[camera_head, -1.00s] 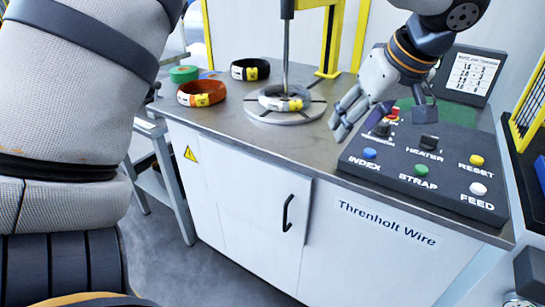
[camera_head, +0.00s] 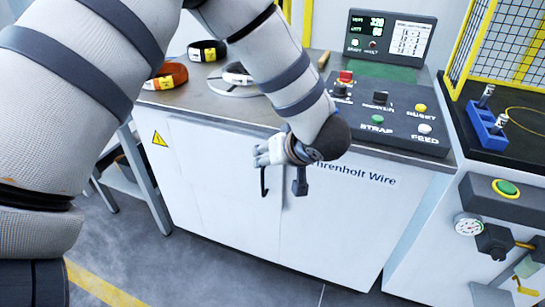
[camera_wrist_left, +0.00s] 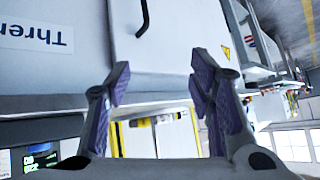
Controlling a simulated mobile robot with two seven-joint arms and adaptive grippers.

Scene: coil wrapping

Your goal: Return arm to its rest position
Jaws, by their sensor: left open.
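My left arm (camera_head: 285,70) comes in from the left, reaches over the bench and bends down in front of it. My left gripper (camera_head: 264,155) is in front of the white cabinet, close to the black door handle (camera_head: 264,182), and points left. In the left wrist view its two fingers (camera_wrist_left: 162,78) stand wide apart with nothing between them. The cabinet doors (camera_wrist_left: 170,40) and handle (camera_wrist_left: 142,18) show beyond the fingers. My right gripper is not in view.
The control panel (camera_head: 400,116) with buttons and a lit screen (camera_head: 372,34) is on the bench. Orange (camera_head: 166,76) and black (camera_head: 207,50) coils lie left. A yellow-framed cage (camera_head: 500,50) stands right.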

